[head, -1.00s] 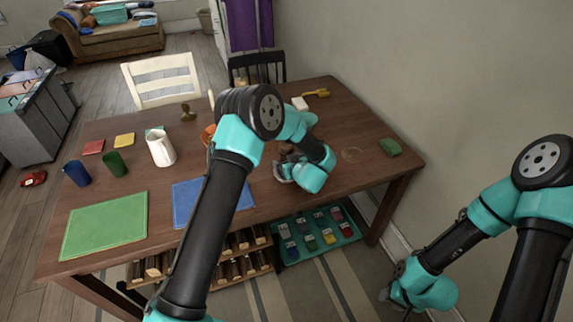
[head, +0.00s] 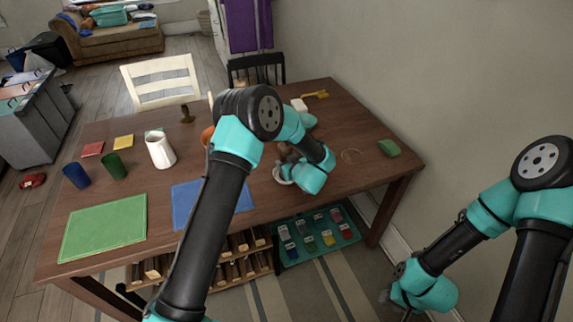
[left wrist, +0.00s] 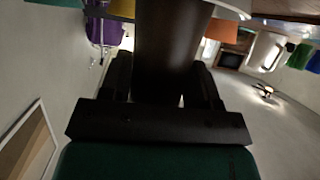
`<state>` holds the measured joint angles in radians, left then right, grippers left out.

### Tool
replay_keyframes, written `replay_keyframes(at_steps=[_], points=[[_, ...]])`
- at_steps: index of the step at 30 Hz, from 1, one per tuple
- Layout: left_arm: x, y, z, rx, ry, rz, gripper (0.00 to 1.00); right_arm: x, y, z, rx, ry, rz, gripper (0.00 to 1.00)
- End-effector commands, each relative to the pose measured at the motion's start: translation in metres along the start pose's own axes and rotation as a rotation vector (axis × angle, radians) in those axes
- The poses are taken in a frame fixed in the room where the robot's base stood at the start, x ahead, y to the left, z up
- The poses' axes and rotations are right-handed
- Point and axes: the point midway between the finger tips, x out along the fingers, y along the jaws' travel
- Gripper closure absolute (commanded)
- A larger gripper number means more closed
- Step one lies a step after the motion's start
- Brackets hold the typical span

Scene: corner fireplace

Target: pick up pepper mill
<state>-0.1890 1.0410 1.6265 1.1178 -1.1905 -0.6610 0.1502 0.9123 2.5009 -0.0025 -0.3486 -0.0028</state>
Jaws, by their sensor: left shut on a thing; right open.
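The pepper mill (left wrist: 170,45) shows in the left wrist view as a thick dark brown cylinder between my left fingers. My left gripper (left wrist: 166,95) is shut on its body. In the head view, my left gripper (head: 286,158) is low over the right half of the table, beside a white round dish (head: 281,177). The mill is hidden there, mostly behind my own arm, so I cannot tell whether it touches the table. My right gripper (head: 388,296) is open and empty, low beyond the table's right side.
The wooden table (head: 350,115) carries a white jug (head: 160,150), green cup (head: 114,166), blue cup (head: 76,176), green mat (head: 103,227), blue mat (head: 200,204) and a small brown object (head: 186,114). A green block (head: 389,148) lies right. The table's right part is mostly clear.

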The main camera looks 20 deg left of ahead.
Motion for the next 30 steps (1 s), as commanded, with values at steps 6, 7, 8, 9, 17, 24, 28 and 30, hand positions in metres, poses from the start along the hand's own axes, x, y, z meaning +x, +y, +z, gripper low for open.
replay_keyframes(at_steps=[6, 7, 8, 9, 17, 24, 28, 30], points=[[-0.009, 0.001, -0.022, -0.003, 0.003, 0.002, 0.78, 0.000, 0.000, 0.000, 0.000, 0.000, 0.000, 0.57], [-0.010, 0.001, -0.026, -0.003, 0.003, 0.002, 0.78, 0.000, 0.000, 0.000, 0.000, 0.000, 0.000, 0.57], [-0.012, 0.001, -0.031, -0.004, 0.003, 0.002, 0.78, 0.000, 0.000, 0.000, 0.000, 0.000, 0.000, 0.57], [-0.017, -0.001, -0.030, -0.001, 0.000, 0.002, 0.78, 0.000, 0.000, 0.000, 0.000, 0.000, 0.000, 0.57], [-0.067, -0.027, -0.015, 0.004, 0.000, 0.004, 0.78, 0.000, 0.000, 0.000, 0.000, 0.000, 0.000, 0.57], [-0.117, -0.054, 0.000, 0.002, 0.000, 0.003, 0.78, 0.000, 0.000, 0.000, 0.000, 0.000, 0.000, 0.57], [-0.135, -0.064, 0.005, 0.002, 0.000, 0.003, 0.78, 0.000, 0.000, 0.000, 0.000, 0.000, 0.000, 0.57], [-0.142, -0.068, 0.007, 0.000, 0.001, 0.002, 0.78, 0.000, 0.000, 0.000, 0.000, 0.000, 0.000, 0.57]])
